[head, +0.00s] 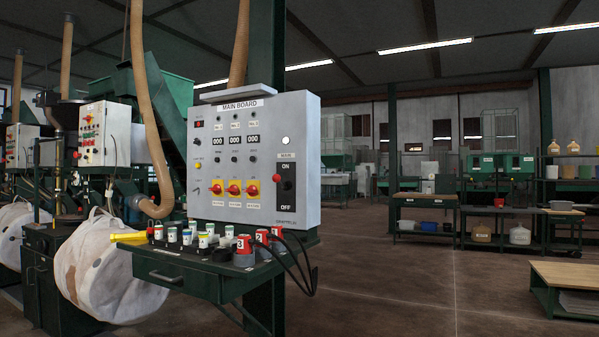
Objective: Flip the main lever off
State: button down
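The grey main board (262,218) stands left of centre in the head view, mounted above a green shelf. On its right part is a black panel (287,203) under the label MAIN, with ON at the top and OFF at the bottom. The main lever's red knob (277,179) sticks out at the panel's left edge, a little below the ON mark and well above OFF. The lever's shaft is too small to make out clearly. My gripper is not in view.
A green shelf (190,283) under the board holds several small bottles, red plugs (243,244) and black cables that hang over its right side. White bulk bags (107,268) hang at left. Open floor (400,290) lies right of the board, with a low wooden table (572,275) beyond.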

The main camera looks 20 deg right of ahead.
aim_at(276, 178)
jog(key=k, duration=0.5)
jog(key=z, duration=0.7)
jog(key=i, duration=0.6)
jog(key=z, duration=0.8)
jog(key=i, duration=0.7)
jog(key=u, duration=0.7)
jog(key=i, duration=0.75)
jog(key=u, duration=0.85)
